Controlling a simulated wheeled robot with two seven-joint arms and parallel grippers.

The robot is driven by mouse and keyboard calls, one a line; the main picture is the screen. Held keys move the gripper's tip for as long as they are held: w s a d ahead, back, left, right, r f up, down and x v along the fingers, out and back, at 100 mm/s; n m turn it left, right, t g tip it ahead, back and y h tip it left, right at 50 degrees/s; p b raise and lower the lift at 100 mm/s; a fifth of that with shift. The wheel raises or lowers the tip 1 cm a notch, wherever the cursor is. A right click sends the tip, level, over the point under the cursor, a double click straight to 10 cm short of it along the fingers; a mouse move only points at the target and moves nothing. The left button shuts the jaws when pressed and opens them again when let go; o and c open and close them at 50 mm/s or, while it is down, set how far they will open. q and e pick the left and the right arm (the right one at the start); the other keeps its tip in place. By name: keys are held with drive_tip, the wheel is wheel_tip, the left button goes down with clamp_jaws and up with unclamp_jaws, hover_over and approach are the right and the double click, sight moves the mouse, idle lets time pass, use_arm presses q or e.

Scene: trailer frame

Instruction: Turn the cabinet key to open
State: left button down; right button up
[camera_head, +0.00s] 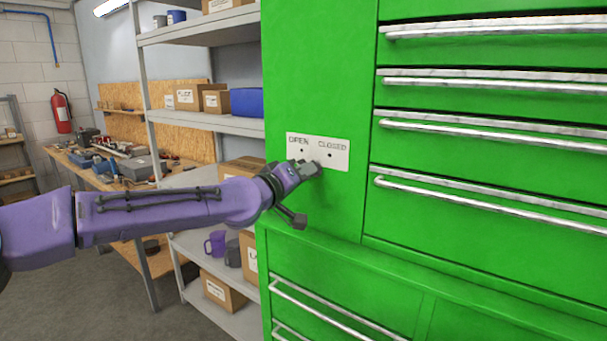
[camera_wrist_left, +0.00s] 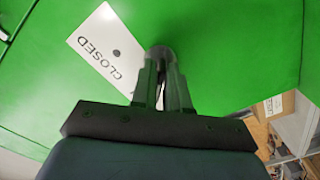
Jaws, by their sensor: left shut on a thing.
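The green cabinet (camera_head: 320,60) fills the right half of the head view. A white plate (camera_head: 340,158) on its front reads OPEN on the left and CLOSED on the right, with a dot under each word. My left gripper (camera_head: 312,168) is at the lower middle of this plate. In the left wrist view the fingers of my left gripper (camera_wrist_left: 165,85) are close together, shut on a dark rounded key (camera_wrist_left: 161,54) against the cabinet. The fingers hide most of the key, so its turn angle cannot be told. The word CLOSED on the plate (camera_wrist_left: 105,48) shows left of the fingers.
Drawers with metal handles (camera_head: 490,120) fill the cabinet's right side, and more drawers lie below. A grey shelf (camera_head: 205,122) with boxes stands left of the cabinet. A cluttered workbench (camera_head: 150,170) is behind my left arm. Open floor shows at lower left.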

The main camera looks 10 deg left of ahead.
use_arm(q)
drive_tip(key=shift+f, duration=0.1)
drive_tip(key=c, duration=1.2)
unclamp_jaws()
drive_tip(key=shift+c, duration=0.2)
drive_tip(key=b+v, duration=0.2)
drive_tip(key=v, duration=0.8)
drive_tip(key=shift+s+b, duration=0.25)
drive_tip(key=shift+b, duration=0.15)
drive_tip(key=shift+a, duration=0.1)
